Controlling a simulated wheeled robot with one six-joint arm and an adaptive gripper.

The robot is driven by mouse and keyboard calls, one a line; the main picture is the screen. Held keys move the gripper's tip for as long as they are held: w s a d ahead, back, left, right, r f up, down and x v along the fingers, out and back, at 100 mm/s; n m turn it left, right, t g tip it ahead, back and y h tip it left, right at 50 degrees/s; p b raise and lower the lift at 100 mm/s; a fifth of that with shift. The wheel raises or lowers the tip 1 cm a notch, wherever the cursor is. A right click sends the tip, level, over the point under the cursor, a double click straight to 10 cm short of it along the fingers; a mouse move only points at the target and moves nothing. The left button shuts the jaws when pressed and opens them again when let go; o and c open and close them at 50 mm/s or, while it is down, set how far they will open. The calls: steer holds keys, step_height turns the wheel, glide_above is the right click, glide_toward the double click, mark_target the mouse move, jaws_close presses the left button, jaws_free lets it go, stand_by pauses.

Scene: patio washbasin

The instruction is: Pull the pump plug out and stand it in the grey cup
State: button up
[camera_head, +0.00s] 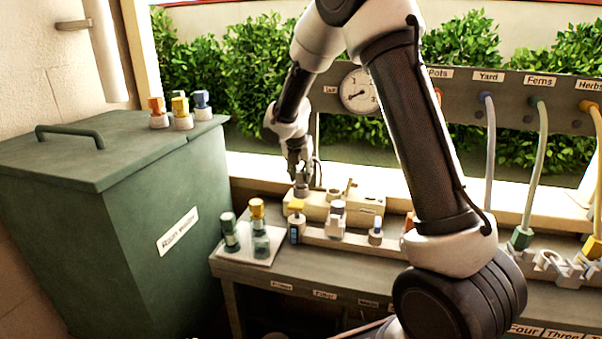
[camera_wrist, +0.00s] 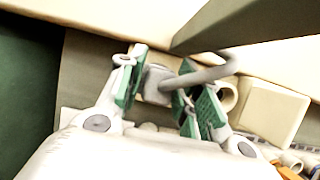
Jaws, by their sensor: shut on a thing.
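My gripper (camera_head: 300,172) is at the left end of a cream block (camera_head: 369,203) on the bench. It is shut on a grey plug (camera_head: 302,190), which appears upright at the block. In the wrist view the plug (camera_wrist: 157,82) is between the green finger pads, and a grey cable curves from it to the right. I cannot tell whether the plug is seated in the block or just clear of it. A short cream ring or cup (camera_wrist: 229,97) is right of the fingers. I cannot make out a clearly grey cup.
A green rain-water bin (camera_head: 130,220) stands left, with several coloured-top fittings on its lid. A white tray (camera_head: 250,255) with two bottles and several small fittings sit in front of the block. A gauge (camera_head: 358,91) and a labelled hose panel (camera_head: 460,90) are behind.

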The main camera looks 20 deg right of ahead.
steer(key=shift+f, duration=0.5)
steer(key=o, duration=0.7)
steer(key=shift+o, duration=0.2)
steer(key=v, duration=1.1)
stand_by(0.3)
